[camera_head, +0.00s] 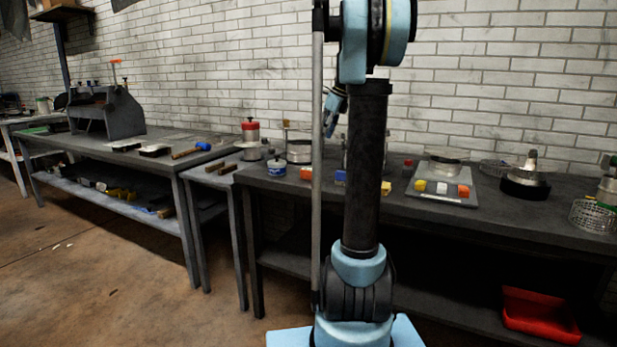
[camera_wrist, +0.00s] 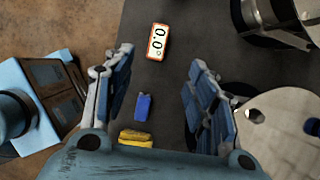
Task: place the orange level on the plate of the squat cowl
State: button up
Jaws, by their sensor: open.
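The orange level (camera_wrist: 157,42) lies on the dark bench in the wrist view, its white display reading 0.0°. In the head view it is the small orange block (camera_head: 306,173) near the bench's front edge. My gripper (camera_wrist: 161,62) is open and empty above the bench; the level shows between and just beyond its fingertips. In the head view my gripper is partly hidden by my arm. A low metal cylinder with thin posts (camera_head: 299,150) stands behind the level; a metal cylinder also shows at the wrist view's upper right (camera_wrist: 275,20). I cannot tell which fitting is the squat cowl.
A blue block (camera_wrist: 143,106) and a yellow block (camera_wrist: 136,138) lie near the level. A round pale metal piece (camera_wrist: 285,125) is at right. A board with small blocks (camera_head: 440,187) and a wire basket (camera_head: 592,216) stand further right on the bench.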

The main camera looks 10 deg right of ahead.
send_near(310, 169)
jog(key=x, duration=0.5)
jog(key=shift+w+a, duration=0.25)
jog(key=shift+w, duration=0.05)
jog(key=shift+s+x, duration=0.15)
jog(key=shift+x, duration=1.15)
jog(key=shift+s+x, duration=0.15)
jog(key=shift+x, duration=1.15)
jog(key=shift+d+f, duration=0.1)
jog(key=shift+d, duration=0.05)
grip_shut()
